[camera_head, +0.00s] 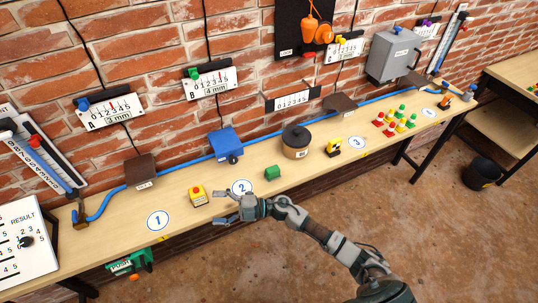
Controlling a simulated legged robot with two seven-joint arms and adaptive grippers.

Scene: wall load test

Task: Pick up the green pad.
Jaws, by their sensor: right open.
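My right gripper (216,207) is open and empty over the table's front part. Its fingers point left, and it is left of and nearer the front than the green block, apart from it. Another green object (128,262) hangs at the table's front edge at lower left; its details are too small to tell. My left gripper is not in view.
A blue box (226,144), a dark-lidded pot (295,141) and a small yellow object (333,147) stand farther back. Several red, yellow and green pieces (394,121) stand to the right. A blue hose (181,170) runs along the wall.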

